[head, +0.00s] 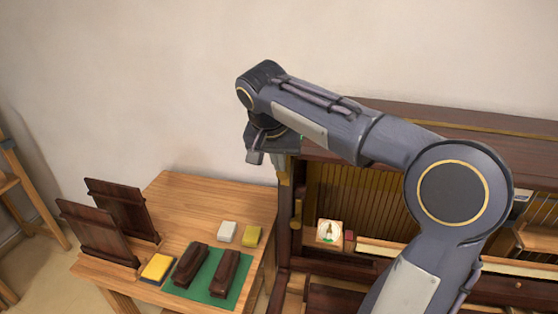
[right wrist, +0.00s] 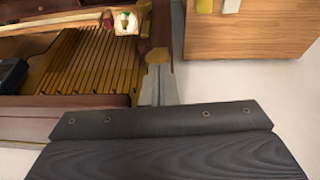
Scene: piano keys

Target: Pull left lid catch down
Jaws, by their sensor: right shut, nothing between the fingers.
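The upright piano (head: 440,117) stands at the right in the head view with its front open. A brass-coloured piece, likely the left lid catch (head: 284,190), sits on its left end post. In the right wrist view a small brass-coloured piece (right wrist: 158,56) shows just beyond my fingertips. My right gripper (head: 256,157) is shut and empty, pointing down at the piano's upper left corner. It also shows in the right wrist view (right wrist: 158,82), in line with the end post. I cannot tell whether it touches the catch. My left gripper is out of view.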

